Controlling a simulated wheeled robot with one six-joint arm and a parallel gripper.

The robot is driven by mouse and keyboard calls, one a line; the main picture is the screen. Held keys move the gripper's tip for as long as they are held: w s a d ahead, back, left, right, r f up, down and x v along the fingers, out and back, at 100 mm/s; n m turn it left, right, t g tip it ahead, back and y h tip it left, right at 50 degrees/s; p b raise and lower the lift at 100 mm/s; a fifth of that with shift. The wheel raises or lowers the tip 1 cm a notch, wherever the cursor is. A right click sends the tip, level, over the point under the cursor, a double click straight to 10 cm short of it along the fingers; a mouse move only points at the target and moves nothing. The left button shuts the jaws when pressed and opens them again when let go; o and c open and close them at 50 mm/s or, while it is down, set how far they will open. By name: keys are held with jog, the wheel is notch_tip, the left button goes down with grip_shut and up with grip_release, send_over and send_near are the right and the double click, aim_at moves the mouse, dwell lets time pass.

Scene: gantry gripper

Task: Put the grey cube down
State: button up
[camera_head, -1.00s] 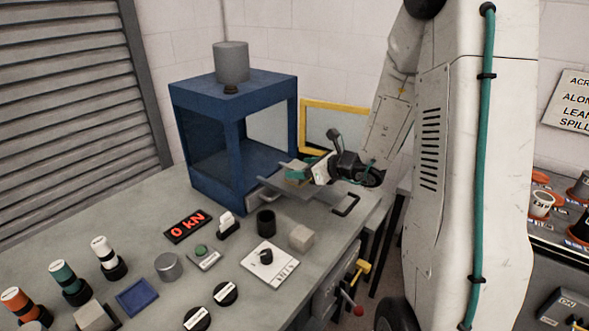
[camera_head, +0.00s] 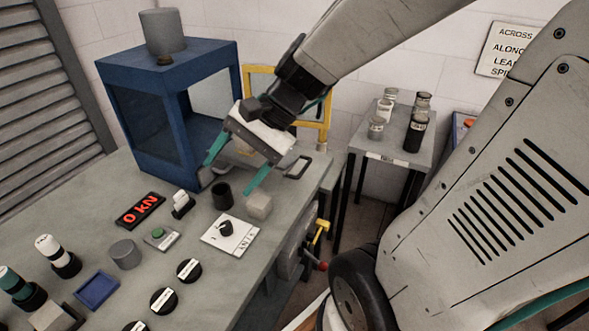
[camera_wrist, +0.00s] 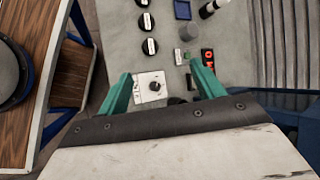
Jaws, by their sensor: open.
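My gripper (camera_head: 228,178) is open, its two teal fingers apart above the bench beside the blue press (camera_head: 190,62). The wrist view shows nothing held between the fingertips (camera_wrist: 161,70). A pale grey cube (camera_head: 259,205) sits on the bench behind the dial card (camera_head: 230,235), just right of the fingers. Another greyish block (camera_head: 55,318) is cut off at the lower left.
A black cup (camera_head: 222,195), a white switch (camera_head: 181,204), a red "0 kN" display (camera_head: 140,210), a grey cylinder (camera_head: 125,254) and a blue tray (camera_head: 97,290) stand on the bench. A side table (camera_head: 385,158) holds several weights. Bench space near the front is partly clear.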

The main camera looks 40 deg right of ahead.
jog(key=s+d+r+n+h, duration=0.1)
jog(key=s+d+n+h, duration=0.1)
jog(key=s+n+h, duration=0.2)
jog(key=s+d+r+n+g+h, duration=0.1)
jog(key=s+d+r+n+h, duration=0.1)
jog(key=s+n, duration=0.5)
jog(key=shift+s+d+h, duration=0.15)
jog(key=shift+d+h, duration=0.05)
jog(key=shift+h, duration=0.7)
